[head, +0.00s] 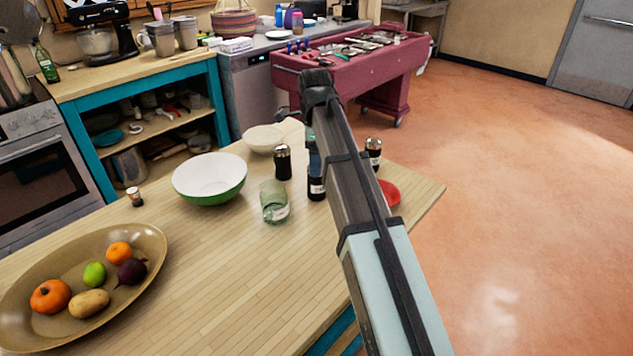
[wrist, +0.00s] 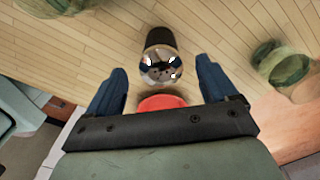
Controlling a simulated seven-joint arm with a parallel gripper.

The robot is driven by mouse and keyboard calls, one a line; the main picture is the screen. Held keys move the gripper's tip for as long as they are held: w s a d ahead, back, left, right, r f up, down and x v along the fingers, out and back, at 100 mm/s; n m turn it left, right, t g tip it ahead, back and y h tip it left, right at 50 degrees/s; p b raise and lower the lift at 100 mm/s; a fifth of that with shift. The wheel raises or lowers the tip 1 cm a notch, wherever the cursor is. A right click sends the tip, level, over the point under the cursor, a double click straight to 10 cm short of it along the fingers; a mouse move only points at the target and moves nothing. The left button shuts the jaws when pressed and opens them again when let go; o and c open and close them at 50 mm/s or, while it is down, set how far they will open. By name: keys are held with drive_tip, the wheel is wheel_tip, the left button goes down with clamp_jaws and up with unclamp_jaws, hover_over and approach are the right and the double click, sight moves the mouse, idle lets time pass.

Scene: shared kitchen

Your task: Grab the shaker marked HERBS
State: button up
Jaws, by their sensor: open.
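Three dark shakers stand on the wooden island in the head view. One with a silver cap (head: 283,162) is left of my arm, one (head: 373,152) is right of it, and one with a pale label (head: 316,187) is partly hidden by my arm. No label can be read, so I cannot tell which is HERBS. In the wrist view, my gripper (wrist: 162,70) is open, with its blue fingers on either side of the chrome cap of a dark shaker (wrist: 160,64). The head view mostly hides my gripper behind the arm.
A green glass jar (head: 274,203) stands near the shakers, with a green-and-white bowl (head: 210,178) and a cream bowl (head: 263,139) nearby. A red dish (head: 390,193) is partly behind my arm. An oval fruit tray (head: 150,238) is at left. The front middle is clear.

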sight(317, 181)
drive_tip(key=shift+d+f, duration=0.15)
drive_tip(key=shift+f, duration=1.2)
drive_tip(key=shift+d+f, duration=0.1)
drive_tip(key=shift+f, duration=1.2)
drive_tip(key=shift+c, duration=0.3)
drive_tip(key=c, duration=1.1)
